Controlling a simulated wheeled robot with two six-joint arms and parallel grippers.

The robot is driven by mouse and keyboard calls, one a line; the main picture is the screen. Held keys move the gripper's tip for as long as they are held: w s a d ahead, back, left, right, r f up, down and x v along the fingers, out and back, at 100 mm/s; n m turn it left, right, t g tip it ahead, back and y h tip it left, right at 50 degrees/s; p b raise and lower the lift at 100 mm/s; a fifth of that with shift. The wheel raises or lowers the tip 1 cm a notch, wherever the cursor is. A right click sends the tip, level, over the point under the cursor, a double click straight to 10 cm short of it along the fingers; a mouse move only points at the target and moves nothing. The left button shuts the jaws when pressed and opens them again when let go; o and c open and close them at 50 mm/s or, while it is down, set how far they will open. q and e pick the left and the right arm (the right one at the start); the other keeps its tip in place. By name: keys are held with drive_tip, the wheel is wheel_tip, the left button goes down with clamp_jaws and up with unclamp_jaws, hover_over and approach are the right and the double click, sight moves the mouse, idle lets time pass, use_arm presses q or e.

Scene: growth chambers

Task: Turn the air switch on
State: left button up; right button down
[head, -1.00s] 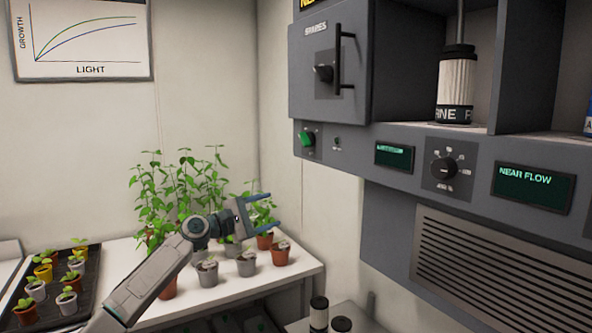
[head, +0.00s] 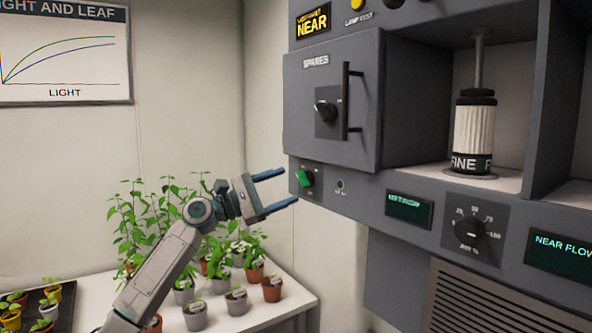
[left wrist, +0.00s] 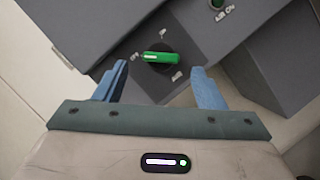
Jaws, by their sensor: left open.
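The air switch is a green rotary handle (head: 305,180) on a dark square plate at the lower left of the grey cabinet. It also shows in the left wrist view as a green bar (left wrist: 159,58) on a dark round base, lying nearly level across that picture. My left gripper (head: 290,187) is open and empty, with blue fingers pointing at the switch. In the left wrist view the fingertips (left wrist: 160,75) stand on either side of the handle, apart from it. My right gripper is not in view.
A small round indicator (head: 340,184) sits right of the switch. Above is the SPARES door (head: 300,110) with a knob and bar handle. A percent dial (head: 470,230) and displays are further right. Potted plants (head: 272,288) stand on the white table below my left arm.

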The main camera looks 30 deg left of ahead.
sight(299, 181)
use_arm(q)
drive_tip(key=p+x, duration=0.1)
drive_tip(key=x, duration=0.2)
drive_tip(key=shift+w+d+r+p, duration=0.1)
drive_tip(key=shift+d+r+p, duration=0.15)
drive_tip(key=shift+p, duration=0.15)
drive_tip(key=shift+w+d+f, duration=0.1)
drive_tip(key=shift+w+d, duration=0.1)
drive_tip(key=shift+w, duration=0.2)
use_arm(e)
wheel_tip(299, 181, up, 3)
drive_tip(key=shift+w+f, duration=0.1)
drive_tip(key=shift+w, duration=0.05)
use_arm(q)
drive_tip(key=c, duration=1)
